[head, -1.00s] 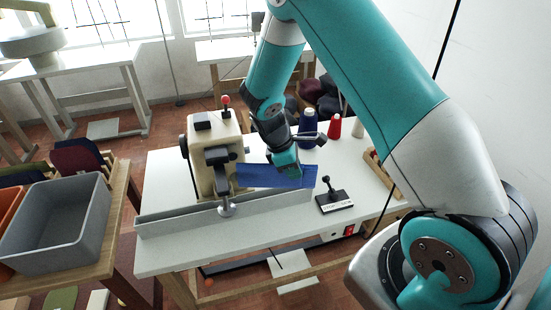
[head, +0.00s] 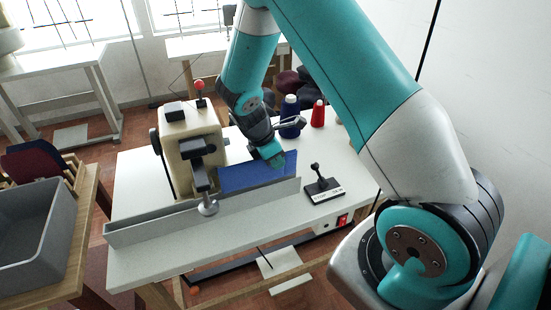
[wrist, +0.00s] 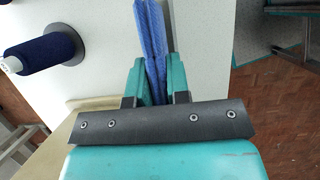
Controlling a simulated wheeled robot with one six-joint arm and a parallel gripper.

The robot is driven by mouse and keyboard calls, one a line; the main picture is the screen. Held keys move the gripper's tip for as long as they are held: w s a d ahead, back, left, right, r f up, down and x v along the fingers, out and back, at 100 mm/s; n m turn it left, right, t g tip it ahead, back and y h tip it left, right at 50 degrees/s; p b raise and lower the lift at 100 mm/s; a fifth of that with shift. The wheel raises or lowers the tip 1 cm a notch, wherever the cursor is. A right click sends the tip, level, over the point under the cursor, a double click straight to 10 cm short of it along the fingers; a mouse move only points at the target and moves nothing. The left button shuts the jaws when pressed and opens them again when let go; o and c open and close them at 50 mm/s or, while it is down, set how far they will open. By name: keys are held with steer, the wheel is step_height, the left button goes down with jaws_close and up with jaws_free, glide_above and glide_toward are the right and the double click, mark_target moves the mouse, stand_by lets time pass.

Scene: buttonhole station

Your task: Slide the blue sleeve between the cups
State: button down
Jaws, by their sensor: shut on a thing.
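The blue sleeve (head: 243,178) is a flat upright panel beside the sewing machine. My gripper (head: 276,162) is shut on it near its right end. In the wrist view the sleeve (wrist: 151,35) stands edge-on, as two layers, between my teal fingers (wrist: 156,85). The cream machine (head: 187,150) has a dark head with a round metal foot (head: 208,207) at the sleeve's left end. I cannot clearly make out separate cups there. Whether the sleeve's left edge is between machine parts is hard to tell.
A long grey rail (head: 150,230) runs along the front of the white table (head: 240,230), in front of the sleeve. A small black lever stand (head: 322,186) is to the right. Blue (head: 290,112) and red (head: 318,113) spools stand behind. A grey bin (head: 35,225) is at left.

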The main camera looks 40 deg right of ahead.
mark_target(259, 183)
steer(key=shift+f+b, duration=2.35)
steer(key=shift+f, duration=0.4)
steer(key=shift+a+r+p, duration=0.25)
steer(key=shift+a+p, duration=0.05)
steer(key=shift+w+a+f+p, duration=0.15)
steer(key=shift+w+a, duration=0.1)
steer(key=shift+a, duration=0.6)
steer(key=shift+w+a+r+p, duration=0.15)
steer(key=shift+w+a, duration=0.1)
steer(key=shift+a, duration=0.65)
steer(key=shift+w+a+f+p, duration=0.15)
steer(key=shift+w+a, duration=0.1)
steer(key=shift+a, duration=0.6)
steer(key=c, duration=1.1)
jaws_free()
steer(key=shift+o, duration=0.4)
steer(key=v, duration=1.7)
steer(key=shift+r, duration=0.3)
